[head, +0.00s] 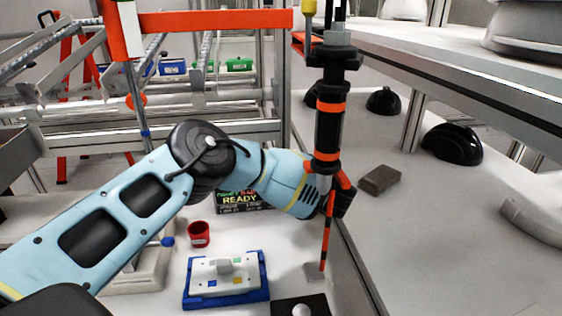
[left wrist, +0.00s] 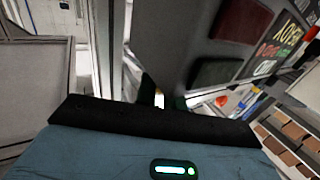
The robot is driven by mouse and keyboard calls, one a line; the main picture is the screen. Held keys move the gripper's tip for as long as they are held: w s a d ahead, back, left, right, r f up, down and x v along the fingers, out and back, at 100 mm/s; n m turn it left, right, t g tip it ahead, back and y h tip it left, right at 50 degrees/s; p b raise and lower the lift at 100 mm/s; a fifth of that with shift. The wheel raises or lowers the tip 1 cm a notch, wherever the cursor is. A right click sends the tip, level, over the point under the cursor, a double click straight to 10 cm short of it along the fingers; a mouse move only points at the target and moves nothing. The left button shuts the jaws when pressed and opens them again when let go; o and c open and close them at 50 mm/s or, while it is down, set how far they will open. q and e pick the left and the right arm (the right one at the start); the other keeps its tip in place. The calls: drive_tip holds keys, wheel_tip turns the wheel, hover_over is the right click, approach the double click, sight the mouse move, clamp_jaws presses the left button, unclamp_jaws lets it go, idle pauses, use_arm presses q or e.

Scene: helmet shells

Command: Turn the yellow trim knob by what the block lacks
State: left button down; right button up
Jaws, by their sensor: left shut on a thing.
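A black tool with orange bands (head: 329,125) hangs upright at the centre of the head view. A small yellow piece (head: 310,7) shows near its top; I cannot tell whether it is the trim knob. My left gripper (head: 338,197) is at the tool's lower end and is shut, seemingly on that end; the grip itself is hidden. A pale block (head: 224,268) with a grey knob-like top and coloured squares sits in a blue tray (head: 262,290). In the left wrist view, my dark gripper parts (left wrist: 160,98) cover what is held. My right gripper is out of view.
A black sign reading READY (head: 240,198) stands behind my left wrist. A red cup (head: 199,234) is left of it. A brown block (head: 379,180) and black helmet shells (head: 452,144) lie on the right bench.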

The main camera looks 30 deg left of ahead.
use_arm(q)
drive_tip(key=shift+f+n+g+y+b, duration=0.2)
drive_tip(key=shift+n+g+y+b, duration=0.35)
drive_tip(key=shift+n+g, duration=0.7)
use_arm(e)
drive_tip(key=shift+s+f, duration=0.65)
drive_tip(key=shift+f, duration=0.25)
use_arm(q)
drive_tip(key=shift+g, duration=0.45)
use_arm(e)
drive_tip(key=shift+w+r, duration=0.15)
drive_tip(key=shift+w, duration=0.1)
use_arm(q)
drive_tip(key=c, duration=1.5)
unclamp_jaws()
drive_tip(key=shift+r, duration=0.1)
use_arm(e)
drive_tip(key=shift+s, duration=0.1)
use_arm(q)
drive_tip(key=shift+r, duration=0.1)
